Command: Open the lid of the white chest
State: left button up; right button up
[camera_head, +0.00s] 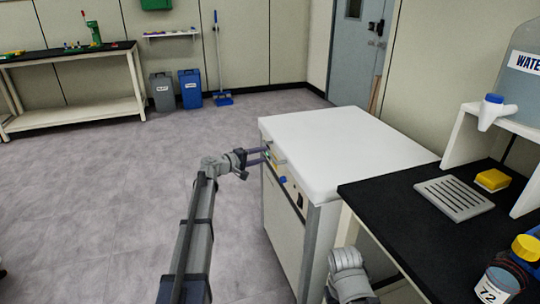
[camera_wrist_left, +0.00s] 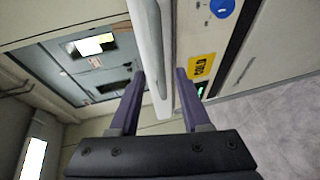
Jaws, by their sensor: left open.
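The white chest (camera_head: 284,212) stands in the middle right of the head view, with its flat white lid (camera_head: 345,148) lying down shut on top. My left gripper (camera_head: 266,155) is at the chest's front side, near the lid's far left corner. In the left wrist view the lid's white edge (camera_wrist_left: 153,38) runs between the two purple fingers of my left gripper (camera_wrist_left: 161,75). The fingers are apart, one on each side of the edge; contact is not clear. A yellow label (camera_wrist_left: 202,67) and a blue knob (camera_wrist_left: 222,7) show on the chest's front panel. My right gripper is not visible.
A black-topped bench (camera_head: 400,215) adjoins the chest at the right, with a grey rack (camera_head: 454,198), yellow sponge (camera_head: 492,180) and a jar (camera_head: 497,288) on it. A wall and door (camera_head: 352,50) stand behind. The floor left of the chest is clear.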

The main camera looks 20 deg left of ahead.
aim_at(270, 153)
pick_arm(q)
jog(key=x, duration=0.5)
jog(key=shift+b, duration=0.35)
grip_shut()
dwell(1.0)
